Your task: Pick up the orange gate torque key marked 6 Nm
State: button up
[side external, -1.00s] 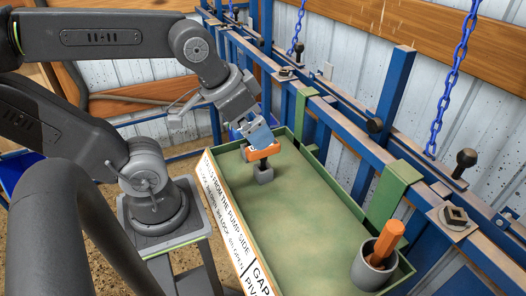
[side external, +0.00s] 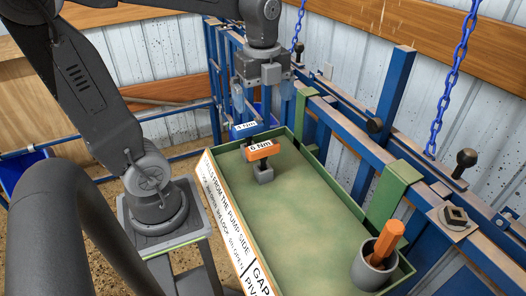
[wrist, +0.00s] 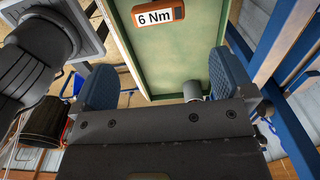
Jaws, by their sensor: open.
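The orange torque key (side external: 264,149) with a white "6 Nm" label stands in the green tray, its dark shaft rising from a grey block (side external: 264,174). Its labelled head also shows at the top of the wrist view (wrist: 180,13). A blue key (side external: 244,130) with a white label, apparently "3 Nm", stands just behind it. My gripper (side external: 262,100) points down above the far end of the tray, higher than both keys. In the wrist view, my gripper (wrist: 164,82) has its blue fingers wide apart with nothing held, and the orange key lies beyond them.
The green tray (side external: 340,197) has a bare floor in its middle. A grey cup (side external: 373,272) with an orange hexagonal handle (side external: 389,239) stands at its near right corner. Blue rails (side external: 330,115) run along the right, with a blue hanging chain (side external: 454,80) above.

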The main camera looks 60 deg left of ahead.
aim_at(263, 145)
notch_tip(263, 145, down, 14)
jog(key=shift+r, duration=0.15)
dwell(0.5)
jog(key=shift+c, duration=0.4)
jog(key=c, duration=0.6)
jog(key=shift+c, duration=0.2)
jog(key=shift+r, duration=0.1)
